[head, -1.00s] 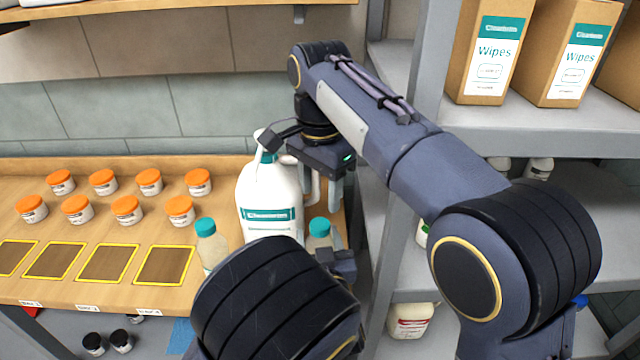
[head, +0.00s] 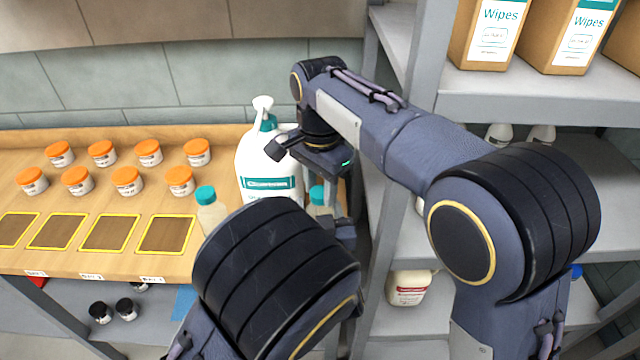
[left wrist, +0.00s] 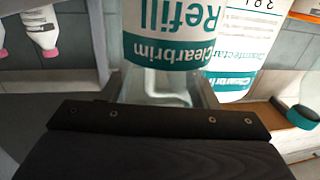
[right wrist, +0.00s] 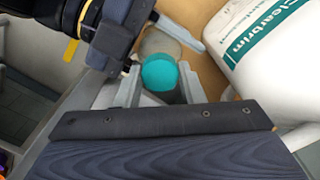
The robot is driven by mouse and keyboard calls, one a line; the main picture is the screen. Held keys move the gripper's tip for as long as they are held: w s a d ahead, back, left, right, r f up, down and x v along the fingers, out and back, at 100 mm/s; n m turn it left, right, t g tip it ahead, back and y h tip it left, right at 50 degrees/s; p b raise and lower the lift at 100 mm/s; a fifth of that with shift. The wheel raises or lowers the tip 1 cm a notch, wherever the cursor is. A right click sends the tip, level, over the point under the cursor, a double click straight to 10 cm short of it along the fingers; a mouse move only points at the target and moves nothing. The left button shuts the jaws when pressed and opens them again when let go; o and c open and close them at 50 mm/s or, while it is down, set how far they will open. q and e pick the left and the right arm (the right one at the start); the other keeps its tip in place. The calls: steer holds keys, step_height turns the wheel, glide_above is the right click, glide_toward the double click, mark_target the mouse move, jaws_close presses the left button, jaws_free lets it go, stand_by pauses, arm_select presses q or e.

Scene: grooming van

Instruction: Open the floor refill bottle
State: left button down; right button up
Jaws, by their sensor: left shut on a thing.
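The refill bottle, white with a teal "Clearbrim Refill" label (left wrist: 168,35), fills the top of the left wrist view. Its teal cap (head: 317,195) shows beside the big jug in the head view, and in the right wrist view (right wrist: 158,73). My left gripper (left wrist: 160,92) is shut on this bottle; in the head view my left arm hides most of it. My right gripper (right wrist: 150,90) points down above the cap. Its fingers are open, with the cap seen between them and a gap on each side. The head view shows it (head: 338,200) partly hidden.
A large white pump jug (head: 255,165) stands close on the left, with a small clear teal-capped bottle (head: 211,212) in front. Several orange-lidded jars (head: 127,181) stand farther left. A grey shelf unit (head: 410,150) is close on the right.

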steer(key=c, duration=0.6)
steer(key=shift+o, duration=0.2)
steer(key=n, duration=0.9)
steer(key=shift+n, duration=0.3)
steer(key=n, duration=0.5)
steer(key=shift+n, duration=0.3)
steer(key=n, duration=0.4)
steer(key=shift+n, duration=0.4)
steer(key=shift+r, duration=0.2)
steer(key=shift+r, duration=1)
